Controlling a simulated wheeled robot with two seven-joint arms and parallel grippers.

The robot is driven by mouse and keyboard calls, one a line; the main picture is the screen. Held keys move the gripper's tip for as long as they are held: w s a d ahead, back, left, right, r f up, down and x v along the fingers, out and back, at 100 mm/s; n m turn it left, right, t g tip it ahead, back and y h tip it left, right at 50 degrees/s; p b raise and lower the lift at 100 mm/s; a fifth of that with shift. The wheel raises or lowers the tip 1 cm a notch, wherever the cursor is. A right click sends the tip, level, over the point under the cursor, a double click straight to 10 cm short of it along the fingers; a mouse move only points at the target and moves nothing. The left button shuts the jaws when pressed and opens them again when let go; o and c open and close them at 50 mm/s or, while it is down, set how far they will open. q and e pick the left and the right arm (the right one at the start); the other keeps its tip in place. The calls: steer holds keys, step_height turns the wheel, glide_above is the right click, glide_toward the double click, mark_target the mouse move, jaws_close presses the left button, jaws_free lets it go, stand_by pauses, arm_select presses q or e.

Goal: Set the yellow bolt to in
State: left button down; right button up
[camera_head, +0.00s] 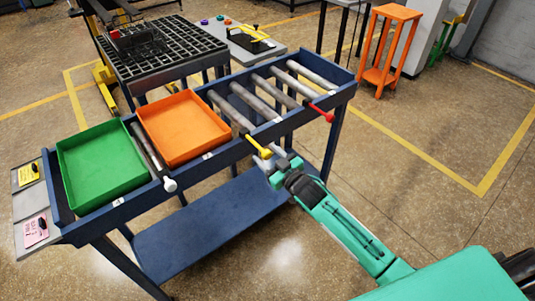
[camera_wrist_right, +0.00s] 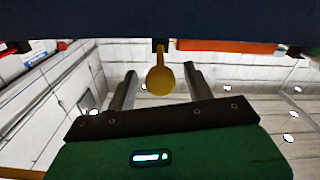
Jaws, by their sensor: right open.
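The yellow bolt (camera_head: 258,147) sticks out from the front rail of the blue roller table (camera_head: 222,158), its round knob towards me. My right gripper (camera_head: 272,160) is open just in front of and below the knob in the head view. In the right wrist view the knob (camera_wrist_right: 160,82) hangs between the two spread fingers of the right gripper (camera_wrist_right: 160,77), with space on both sides. The fingers are not closed on it. How far the bolt is pushed in behind the rail is hidden. My left gripper is not in view.
A red bolt (camera_head: 322,112) and a white bolt (camera_head: 168,184) also stick out along the front rail. A green tray (camera_head: 100,172) and an orange tray (camera_head: 184,128) sit on the table, with grey rollers (camera_head: 258,103) to their right. The floor in front is clear.

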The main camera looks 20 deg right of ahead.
mark_target(254, 142)
steer(key=shift+w+a, duration=0.1)
steer(key=shift+w, duration=0.1)
jaws_close()
steer(key=b+x, duration=0.2)
steer(key=x, duration=0.4)
steer(key=shift+w, duration=0.1)
steer(key=shift+w+a, duration=0.15)
steer(key=shift+w, duration=0.35)
steer(key=shift+r, duration=0.1)
